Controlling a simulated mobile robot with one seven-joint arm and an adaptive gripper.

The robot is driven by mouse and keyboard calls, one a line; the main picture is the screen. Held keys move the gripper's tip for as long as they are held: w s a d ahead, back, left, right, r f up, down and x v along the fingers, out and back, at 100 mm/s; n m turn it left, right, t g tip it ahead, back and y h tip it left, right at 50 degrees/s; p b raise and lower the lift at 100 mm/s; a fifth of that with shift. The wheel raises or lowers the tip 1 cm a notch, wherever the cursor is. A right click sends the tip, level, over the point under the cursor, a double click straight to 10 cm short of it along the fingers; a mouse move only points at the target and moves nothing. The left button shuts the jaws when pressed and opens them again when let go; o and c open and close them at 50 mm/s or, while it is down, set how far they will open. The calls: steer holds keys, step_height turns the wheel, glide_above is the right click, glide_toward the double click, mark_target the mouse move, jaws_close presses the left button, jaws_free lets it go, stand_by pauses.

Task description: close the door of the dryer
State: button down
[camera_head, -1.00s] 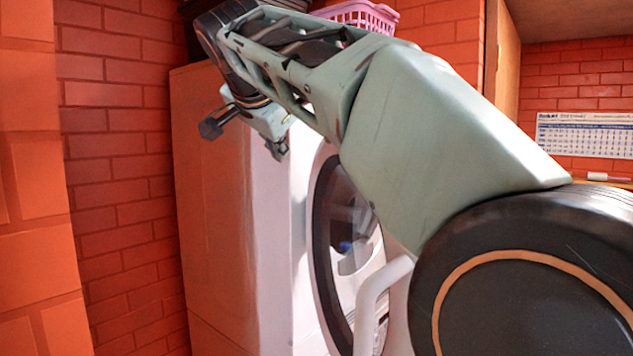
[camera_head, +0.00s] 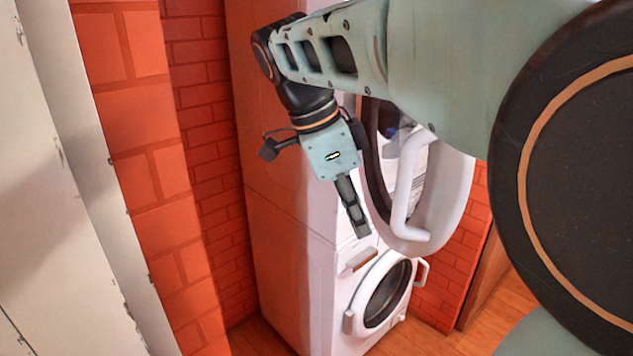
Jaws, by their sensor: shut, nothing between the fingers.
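The dryer (camera_head: 288,215) is the upper white unit of a stack. Its round door (camera_head: 440,190), with a dark ring and a white handle (camera_head: 402,205), stands open, swung out to the right. My arm crosses in front and hides the top of the door and much of the dryer's front. My gripper (camera_head: 362,233) points downward, shut and empty. In the picture it lies just left of the door's lower edge, in front of the dryer; I cannot tell whether it touches anything.
Below is a second white machine with a round door (camera_head: 388,292). An orange brick wall (camera_head: 205,150) and a pale panel (camera_head: 60,200) stand at the left. Wooden floor (camera_head: 432,338) shows at the lower right. My arm fills the upper right.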

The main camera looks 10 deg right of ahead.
mark_target(388, 229)
steer(key=shift+d+f, duration=0.35)
steer(key=shift+d, duration=0.45)
steer(key=shift+d+f, duration=0.3)
steer(key=shift+d, duration=0.5)
steer(key=shift+d+f, duration=0.35)
steer(key=shift+d, duration=0.45)
